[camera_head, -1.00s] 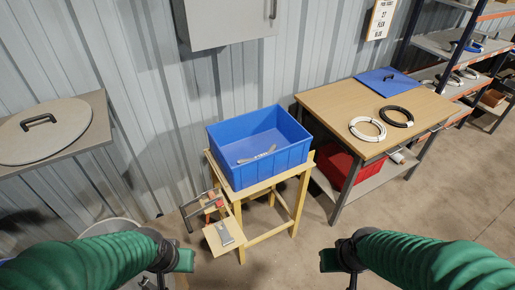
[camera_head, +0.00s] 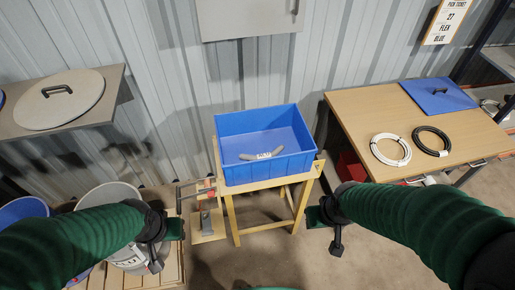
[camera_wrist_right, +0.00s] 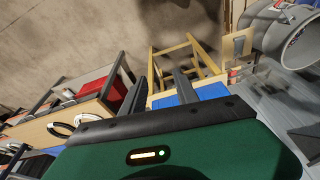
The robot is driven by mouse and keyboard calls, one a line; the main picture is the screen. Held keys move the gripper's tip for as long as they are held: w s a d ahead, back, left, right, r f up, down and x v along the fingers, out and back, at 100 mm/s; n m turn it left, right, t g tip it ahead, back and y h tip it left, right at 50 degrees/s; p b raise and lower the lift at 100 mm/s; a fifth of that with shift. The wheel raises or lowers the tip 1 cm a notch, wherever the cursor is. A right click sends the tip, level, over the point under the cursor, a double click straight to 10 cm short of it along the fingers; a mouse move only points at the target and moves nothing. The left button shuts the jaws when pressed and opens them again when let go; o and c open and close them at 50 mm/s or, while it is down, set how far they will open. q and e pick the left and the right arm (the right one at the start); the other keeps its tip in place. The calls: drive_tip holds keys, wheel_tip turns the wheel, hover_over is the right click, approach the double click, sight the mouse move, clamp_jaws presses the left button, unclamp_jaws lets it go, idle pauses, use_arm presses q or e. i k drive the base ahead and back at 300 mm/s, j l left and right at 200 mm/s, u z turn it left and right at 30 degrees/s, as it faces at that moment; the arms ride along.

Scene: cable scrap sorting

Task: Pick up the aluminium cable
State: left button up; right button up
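A short, curved grey cable piece with a white label (camera_head: 262,155) lies on the floor of the blue bin (camera_head: 257,175), which stands on a wooden stand. Whether it is aluminium I cannot tell from its look. My left gripper (camera_head: 153,258) is at the lower left, in front of the bin and apart from it; its finger gap is unclear. My right gripper (camera_head: 336,240) is at the lower right of the bin, touching nothing. In the right wrist view its two fingers (camera_wrist_right: 163,80) stand apart with nothing between them.
A workbench (camera_head: 370,105) at the right holds a white coil (camera_head: 377,155), a black coil (camera_head: 446,150) and a blue lid (camera_head: 438,96). Buckets (camera_head: 110,194) stand at lower left. A round lid (camera_head: 59,108) lies on a shelf.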

sight(275, 152)
drive_tip(key=i+l+u, duration=0.5)
drive_tip(key=l+u, duration=0.15)
drive_tip(key=i+l+u, duration=0.2)
drive_tip(key=l+u, duration=0.15)
drive_tip(key=l, duration=0.15)
drive_tip(key=i+l+u, duration=0.3)
drive_tip(key=j, duration=0.1)
